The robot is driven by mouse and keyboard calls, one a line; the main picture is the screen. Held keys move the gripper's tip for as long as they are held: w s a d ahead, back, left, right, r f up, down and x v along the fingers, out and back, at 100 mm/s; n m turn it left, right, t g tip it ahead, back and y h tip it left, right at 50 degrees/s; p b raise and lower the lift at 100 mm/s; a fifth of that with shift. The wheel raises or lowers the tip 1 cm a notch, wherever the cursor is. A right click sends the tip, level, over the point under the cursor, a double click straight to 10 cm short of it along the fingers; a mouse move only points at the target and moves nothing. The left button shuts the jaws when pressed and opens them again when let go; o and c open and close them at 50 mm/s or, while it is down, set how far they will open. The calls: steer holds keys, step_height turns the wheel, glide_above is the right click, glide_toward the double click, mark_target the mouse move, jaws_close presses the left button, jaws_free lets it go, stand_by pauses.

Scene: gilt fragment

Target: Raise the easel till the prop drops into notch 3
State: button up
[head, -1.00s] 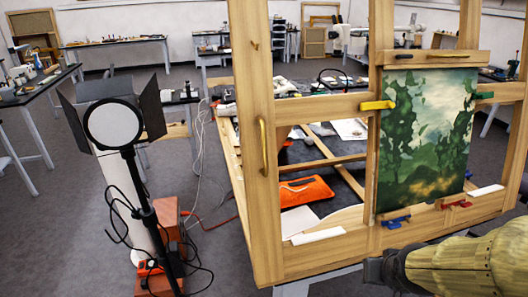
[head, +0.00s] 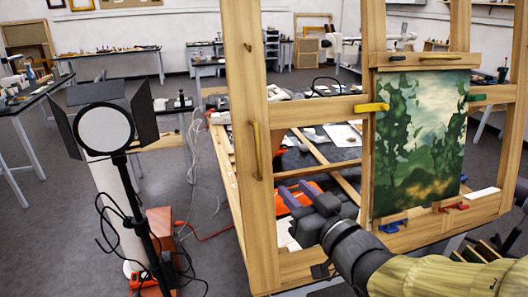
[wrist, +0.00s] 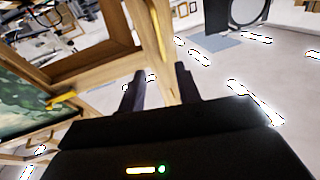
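The wooden easel (head: 245,215) stands tilted in the right half of the head view. A painting of green trees (head: 420,140) is held on it by yellow and green clamps. My gripper (head: 298,192) is in front of the easel, right of and below the handle. Its fingers stand apart with nothing between them; they also show in the wrist view (wrist: 158,80), with an easel post (wrist: 148,45) beyond. The prop and its notches cannot be made out.
A studio lamp (head: 104,128) on a stand with loose black cables is at the left. A table with an orange pouch (head: 300,190) and tools lies behind the easel. Cables run over the floor.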

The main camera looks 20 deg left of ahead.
steer(key=p, duration=0.8)
glide_toward(260, 154)
steer(key=x, duration=0.9)
steer(key=shift+w+a+r, duration=0.1)
steer(key=shift+w+a, duration=0.05)
steer(key=shift+a, duration=0.1)
steer(key=shift+w+a, duration=0.4)
steer(key=shift+w, duration=0.05)
jaws_close()
